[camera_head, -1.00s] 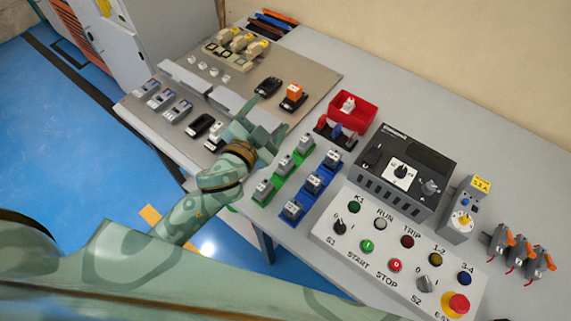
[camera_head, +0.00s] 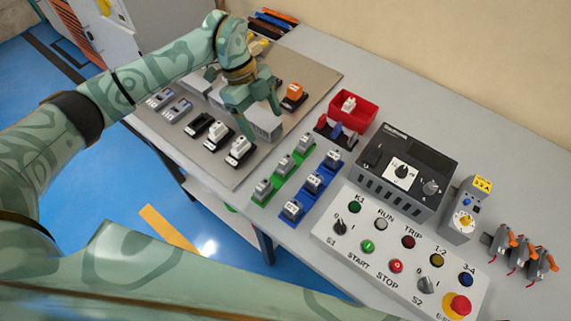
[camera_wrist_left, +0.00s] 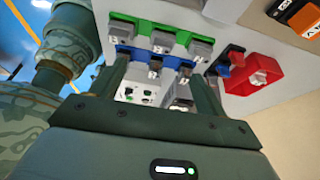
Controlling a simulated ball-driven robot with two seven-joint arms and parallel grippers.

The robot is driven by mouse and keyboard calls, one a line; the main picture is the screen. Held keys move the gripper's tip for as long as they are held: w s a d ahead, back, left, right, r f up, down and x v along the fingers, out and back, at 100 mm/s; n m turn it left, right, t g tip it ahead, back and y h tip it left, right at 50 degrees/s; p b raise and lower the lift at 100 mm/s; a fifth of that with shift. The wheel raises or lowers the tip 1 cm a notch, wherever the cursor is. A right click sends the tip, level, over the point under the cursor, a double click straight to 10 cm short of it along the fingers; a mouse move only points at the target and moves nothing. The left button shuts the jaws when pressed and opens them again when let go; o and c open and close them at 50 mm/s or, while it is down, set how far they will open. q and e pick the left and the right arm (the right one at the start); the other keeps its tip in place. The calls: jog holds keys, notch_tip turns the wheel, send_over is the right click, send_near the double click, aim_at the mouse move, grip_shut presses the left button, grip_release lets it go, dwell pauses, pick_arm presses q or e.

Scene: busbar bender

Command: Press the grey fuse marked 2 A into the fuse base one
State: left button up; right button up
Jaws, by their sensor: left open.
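I cannot read a 2 A marking on any piece. In the head view, small grey-white pieces sit on a green strip (camera_head: 285,165) and a blue strip (camera_head: 314,184), and one grey-white piece (camera_head: 348,104) lies in the red bin. Black bases stand on the mat: one shows no light piece (camera_head: 199,124), two carry white pieces (camera_head: 217,132) (camera_head: 239,149), and one carries an orange block (camera_head: 293,92). Which is base one, I cannot tell. My left gripper (camera_head: 259,122) is open and empty over the mat, beside a grey block; its fingers show in the wrist view (camera_wrist_left: 162,74). My right gripper is out of view.
The red bin (camera_head: 366,112) and a small coloured rack (camera_head: 326,138) stand right of the mat. A black device (camera_head: 376,189), a button panel (camera_head: 330,245) and several grey orange-levered parts (camera_head: 515,250) fill the right side. Bare table (camera_head: 340,72) lies behind the bin.

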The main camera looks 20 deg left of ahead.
aim_at(284, 159)
pick_arm(q)
jog(key=b+x, duration=0.1)
jog(key=x, duration=0.8)
jog(key=shift+d+f, duration=0.1)
jog(key=shift+d, duration=0.05)
jog(key=b+x, duration=0.1)
jog(key=x, duration=0.4)
jog(key=shift+w+d+b, duration=0.15)
jog(key=shift+d+b, duration=0.25)
jog(key=c, duration=1.1)
